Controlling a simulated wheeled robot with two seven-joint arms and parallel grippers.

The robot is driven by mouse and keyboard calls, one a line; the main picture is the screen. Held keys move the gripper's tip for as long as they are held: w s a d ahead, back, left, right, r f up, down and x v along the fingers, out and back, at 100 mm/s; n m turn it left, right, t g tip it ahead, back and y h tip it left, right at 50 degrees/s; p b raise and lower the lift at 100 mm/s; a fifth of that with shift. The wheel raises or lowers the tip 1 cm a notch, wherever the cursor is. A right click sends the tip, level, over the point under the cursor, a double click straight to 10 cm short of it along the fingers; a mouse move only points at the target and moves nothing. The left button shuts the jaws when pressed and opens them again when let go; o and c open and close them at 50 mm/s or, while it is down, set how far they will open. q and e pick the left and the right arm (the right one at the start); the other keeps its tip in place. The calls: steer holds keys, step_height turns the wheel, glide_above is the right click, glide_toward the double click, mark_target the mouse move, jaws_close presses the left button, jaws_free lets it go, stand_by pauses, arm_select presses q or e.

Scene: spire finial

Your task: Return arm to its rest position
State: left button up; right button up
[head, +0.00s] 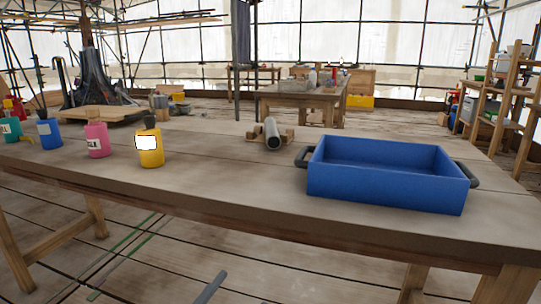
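Neither of my grippers shows in the head view, and I cannot see what either one holds. A slim grey bar (210,288) shows at the bottom edge; I cannot tell what it belongs to. The long wooden table (245,195) stands in front of me. No arm shows over the tabletop.
A blue tray (385,190) with dark handles stands at the table's right. A grey cylinder (272,134) rests on a wooden cradle. Yellow (150,160), pink (97,148), blue (49,142) and teal (10,136) containers stand left. The table's middle front is clear.

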arm_select(q)
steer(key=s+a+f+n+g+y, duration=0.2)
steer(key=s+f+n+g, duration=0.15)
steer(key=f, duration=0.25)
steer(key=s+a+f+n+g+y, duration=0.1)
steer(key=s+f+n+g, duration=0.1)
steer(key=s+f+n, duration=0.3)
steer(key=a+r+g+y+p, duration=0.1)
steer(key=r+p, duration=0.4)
steer(key=p, duration=0.7)
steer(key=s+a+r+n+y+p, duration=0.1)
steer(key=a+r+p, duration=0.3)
steer(key=p, duration=0.7)
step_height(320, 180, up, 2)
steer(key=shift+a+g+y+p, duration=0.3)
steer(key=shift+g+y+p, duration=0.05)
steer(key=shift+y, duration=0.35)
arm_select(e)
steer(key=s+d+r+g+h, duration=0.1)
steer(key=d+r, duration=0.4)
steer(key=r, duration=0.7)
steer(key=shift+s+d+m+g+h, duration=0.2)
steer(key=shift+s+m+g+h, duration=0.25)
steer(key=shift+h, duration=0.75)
